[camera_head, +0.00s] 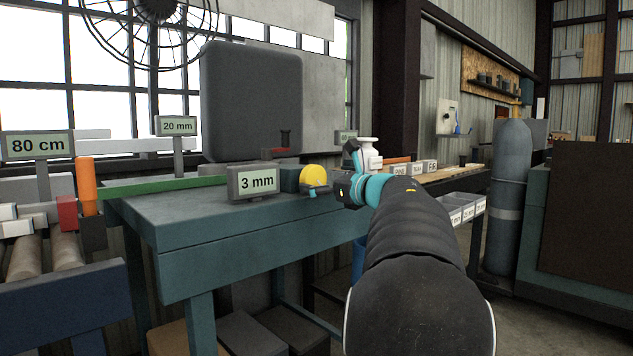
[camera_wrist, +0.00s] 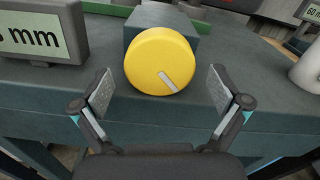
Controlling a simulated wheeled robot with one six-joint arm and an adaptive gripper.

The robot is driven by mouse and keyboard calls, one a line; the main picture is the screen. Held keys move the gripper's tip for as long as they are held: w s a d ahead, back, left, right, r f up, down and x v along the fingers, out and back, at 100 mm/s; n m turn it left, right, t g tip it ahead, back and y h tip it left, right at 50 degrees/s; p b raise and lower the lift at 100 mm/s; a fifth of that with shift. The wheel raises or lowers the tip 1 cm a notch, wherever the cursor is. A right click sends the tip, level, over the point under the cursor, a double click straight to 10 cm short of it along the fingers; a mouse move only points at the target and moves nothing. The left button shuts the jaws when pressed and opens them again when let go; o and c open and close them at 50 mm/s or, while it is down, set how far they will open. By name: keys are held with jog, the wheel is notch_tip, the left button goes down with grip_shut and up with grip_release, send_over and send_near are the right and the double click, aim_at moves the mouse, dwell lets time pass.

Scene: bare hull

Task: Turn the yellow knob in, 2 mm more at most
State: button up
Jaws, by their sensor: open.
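The yellow knob (camera_wrist: 158,58) is a round disc with a pale pointer mark toward its lower right. It sits on the front of a dark teal block (camera_wrist: 170,18) on the bench. In the head view the knob (camera_head: 314,178) is partly hidden by my gripper (camera_head: 326,190). A display reading "3 mm" (camera_head: 253,182) stands just left of the block. In the wrist view my gripper (camera_wrist: 160,96) is open, one finger to each side of the knob's lower part, with a gap on both sides. Neither finger appears to touch it.
The teal bench (camera_head: 215,225) has free top in front of the display. A green bar (camera_head: 160,186) lies behind it. A white cylinder (camera_wrist: 308,70) stands to the right in the wrist view. A display reading "20 mm" (camera_head: 177,126) stands at the back.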

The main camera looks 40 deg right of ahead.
jog(key=shift+w, duration=0.7)
jog(key=c, duration=1.2)
jog(key=shift+o, duration=0.2)
jog(key=shift+a+r+m+p, duration=0.1)
jog(key=shift+m+p, duration=0.5)
jog(key=shift+m, duration=0.4)
jog(key=shift+m+p, duration=0.5)
jog(key=shift+m, duration=0.9)
jog(key=o, duration=1.2)
jog(key=shift+c, duration=0.2)
